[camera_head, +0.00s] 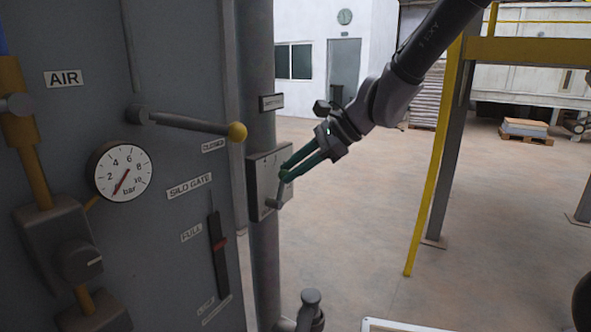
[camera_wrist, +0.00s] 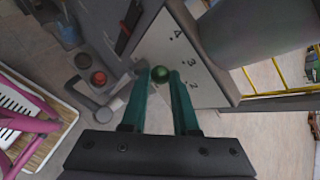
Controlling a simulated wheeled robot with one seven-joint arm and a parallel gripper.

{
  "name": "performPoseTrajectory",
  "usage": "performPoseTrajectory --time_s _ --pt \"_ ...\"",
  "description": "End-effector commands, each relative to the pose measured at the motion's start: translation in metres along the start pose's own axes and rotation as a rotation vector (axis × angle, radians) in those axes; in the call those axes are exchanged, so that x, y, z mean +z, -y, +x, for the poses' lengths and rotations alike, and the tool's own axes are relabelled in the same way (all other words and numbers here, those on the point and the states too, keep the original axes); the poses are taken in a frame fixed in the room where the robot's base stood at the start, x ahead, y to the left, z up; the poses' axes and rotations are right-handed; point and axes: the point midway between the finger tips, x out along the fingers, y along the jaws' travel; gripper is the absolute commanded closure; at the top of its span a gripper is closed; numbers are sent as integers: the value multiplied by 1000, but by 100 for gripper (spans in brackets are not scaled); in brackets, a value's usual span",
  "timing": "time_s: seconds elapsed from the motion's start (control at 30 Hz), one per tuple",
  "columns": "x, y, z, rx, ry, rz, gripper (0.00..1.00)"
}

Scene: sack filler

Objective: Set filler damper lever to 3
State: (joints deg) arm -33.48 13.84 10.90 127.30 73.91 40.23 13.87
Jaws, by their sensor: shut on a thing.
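The filler damper lever (camera_head: 279,195) is a short grey arm on a pale plate (camera_head: 257,178) fixed to a grey post. Its green ball knob (camera_wrist: 160,74) sits between my gripper's teal fingertips in the wrist view. My gripper (camera_head: 284,175) is shut on the knob, reaching in from the upper right in the head view. In the wrist view the scale plate (camera_wrist: 203,86) shows 4, 3 and 2, to the right of the knob. The knob lies beside the 2 and 3; the exact setting cannot be told. The lever's pointer and pivot are hidden there.
The silo gate lever (camera_head: 190,124) with a yellow knob sticks out left of the post. A pressure gauge (camera_head: 122,171) and an air valve (camera_head: 75,255) are on the grey cabinet. A yellow-railed frame (camera_head: 440,150) stands right. The floor (camera_head: 360,210) between is clear.

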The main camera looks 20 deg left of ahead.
Motion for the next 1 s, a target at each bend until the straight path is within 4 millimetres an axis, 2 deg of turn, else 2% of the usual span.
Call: performPoseTrajectory --time_s 0.5,0.53,0.57,0.87,1.0 --pt "2 -2 2 -2 -11 -14 100" --pt "2 -2 2 -2 -11 -14 64" --pt "2 -2 2 -2 -11 -14 58" --pt "2 -2 0 -4 -11 -13 58" --pt "2 -1 -12 -7 -11 -13 58"
